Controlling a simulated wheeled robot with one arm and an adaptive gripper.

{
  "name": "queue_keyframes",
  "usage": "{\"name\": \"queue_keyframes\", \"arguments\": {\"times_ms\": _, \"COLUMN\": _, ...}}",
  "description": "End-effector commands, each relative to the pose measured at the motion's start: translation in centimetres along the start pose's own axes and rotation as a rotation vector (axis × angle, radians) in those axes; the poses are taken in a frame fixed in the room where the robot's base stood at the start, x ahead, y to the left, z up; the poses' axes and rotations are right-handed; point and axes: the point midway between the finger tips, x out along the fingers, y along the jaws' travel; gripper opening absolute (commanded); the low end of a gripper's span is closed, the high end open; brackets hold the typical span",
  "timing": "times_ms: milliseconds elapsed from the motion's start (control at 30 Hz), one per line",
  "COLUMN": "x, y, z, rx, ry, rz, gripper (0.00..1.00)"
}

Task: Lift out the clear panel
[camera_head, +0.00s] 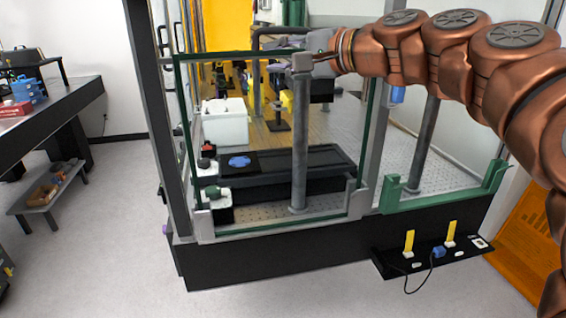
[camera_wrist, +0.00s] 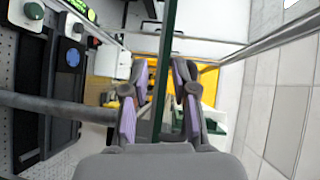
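The clear panel (camera_head: 188,130) stands upright in the front of the dark-based enclosure, with thin green edges. Its lower corners sit by grey corner brackets (camera_head: 205,226). My gripper (camera_head: 318,48) is at the panel's top edge in the head view, partly hidden by its own wrist. In the wrist view my gripper (camera_wrist: 160,70) is open, with purple-padded fingers on either side of the panel's green edge (camera_wrist: 167,40). A gap shows between the edge and each finger, and I see no contact.
A grey post (camera_head: 299,140) stands close to the panel. Behind the panel are a black stage (camera_head: 310,160) and a white box (camera_head: 225,122). A green bracket (camera_head: 440,196) with no panel visible in it is to the right. A black shelf (camera_head: 432,258) with yellow handles juts out in front.

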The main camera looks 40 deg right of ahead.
Motion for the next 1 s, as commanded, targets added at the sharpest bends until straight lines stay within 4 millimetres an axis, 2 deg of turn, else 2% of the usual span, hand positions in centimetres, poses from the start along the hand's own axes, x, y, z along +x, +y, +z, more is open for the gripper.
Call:
{"name": "queue_keyframes", "arguments": {"times_ms": 33, "x": -1.5, "y": -0.7, "z": -2.1, "rx": 0.029, "ry": 0.047, "rz": -0.051, "gripper": 0.27}}
{"name": "queue_keyframes", "arguments": {"times_ms": 100, "x": -3.1, "y": -1.7, "z": -3.9, "rx": 0.061, "ry": 0.087, "rz": -0.103, "gripper": 0.27}}
{"name": "queue_keyframes", "arguments": {"times_ms": 200, "x": -4.2, "y": -2.5, "z": -5.3, "rx": 0.085, "ry": 0.115, "rz": -0.141, "gripper": 0.27}}
{"name": "queue_keyframes", "arguments": {"times_ms": 267, "x": -4.2, "y": -2.8, "z": -5.6, "rx": 0.091, "ry": 0.12, "rz": -0.149, "gripper": 0.27}}
{"name": "queue_keyframes", "arguments": {"times_ms": 667, "x": -1.0, "y": -3.4, "z": -6.0, "rx": 0.091, "ry": 0.119, "rz": -0.147, "gripper": 0.27}}
{"name": "queue_keyframes", "arguments": {"times_ms": 900, "x": 2.2, "y": -3.9, "z": -6.4, "rx": 0.091, "ry": 0.115, "rz": -0.145, "gripper": 0.27}}
{"name": "queue_keyframes", "arguments": {"times_ms": 1000, "x": 3.0, "y": -4.0, "z": -6.6, "rx": 0.089, "ry": 0.118, "rz": -0.147, "gripper": 0.27}}
